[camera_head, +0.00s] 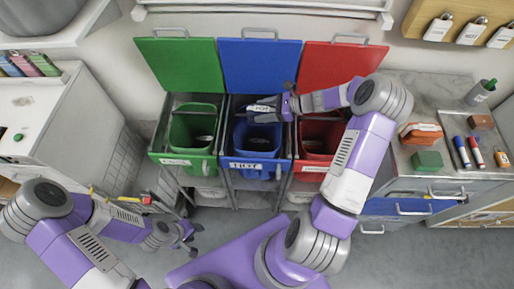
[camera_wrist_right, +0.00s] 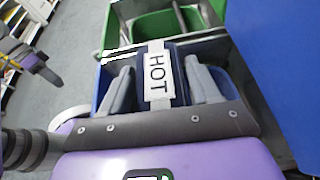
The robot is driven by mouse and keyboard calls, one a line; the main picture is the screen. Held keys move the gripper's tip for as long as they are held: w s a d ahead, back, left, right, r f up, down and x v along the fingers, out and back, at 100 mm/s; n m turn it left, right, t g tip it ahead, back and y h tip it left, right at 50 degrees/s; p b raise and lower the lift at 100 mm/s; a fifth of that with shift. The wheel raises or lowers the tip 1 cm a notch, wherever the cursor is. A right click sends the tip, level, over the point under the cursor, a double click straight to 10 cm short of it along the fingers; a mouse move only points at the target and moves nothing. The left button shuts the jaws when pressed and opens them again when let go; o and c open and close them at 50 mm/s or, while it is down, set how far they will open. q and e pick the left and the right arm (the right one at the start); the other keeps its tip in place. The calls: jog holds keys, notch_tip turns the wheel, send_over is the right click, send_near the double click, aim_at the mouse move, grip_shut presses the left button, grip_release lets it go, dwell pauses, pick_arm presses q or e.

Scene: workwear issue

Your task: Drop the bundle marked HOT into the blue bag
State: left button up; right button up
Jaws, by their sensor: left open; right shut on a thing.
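The bundle marked HOT (camera_head: 262,109) is dark blue with a white band; its HOT label (camera_wrist_right: 159,76) faces the camera in the right wrist view. My right gripper (camera_head: 278,106) is shut on it, a finger on each side, and holds it above the opening of the blue bag (camera_head: 241,139). The blue bag hangs in the middle frame of three, its blue lid (camera_head: 260,66) raised behind it. The bundle hides part of the bag's far edge. My left gripper (camera_head: 190,240) is open and empty, low at the left, away from the bags.
A green bag (camera_head: 178,135) stands left of the blue one and a red bag (camera_head: 312,148) right, both lids raised. My right arm passes over the red bag. A grey counter (camera_head: 447,180) at right holds an orange bundle (camera_head: 422,132), a green block (camera_head: 427,160) and markers (camera_head: 461,152).

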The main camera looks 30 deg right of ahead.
jog(key=shift+w+f+b, duration=0.1)
jog(key=shift+f+b, duration=1.25)
jog(key=shift+f, duration=0.6)
pick_arm(q)
notch_tip(320, 180, down, 3)
jog(key=shift+w+f, duration=0.15)
jog(key=shift+f, duration=0.05)
pick_arm(e)
jog(key=o, duration=1.6)
jog(key=shift+c, duration=0.2)
pick_arm(q)
jog(key=shift+r+p, duration=0.85)
jog(key=shift+p, duration=0.05)
pick_arm(e)
jog(key=v, duration=0.7)
jog(key=shift+d+r, duration=0.15)
jog(key=shift+d, duration=0.05)
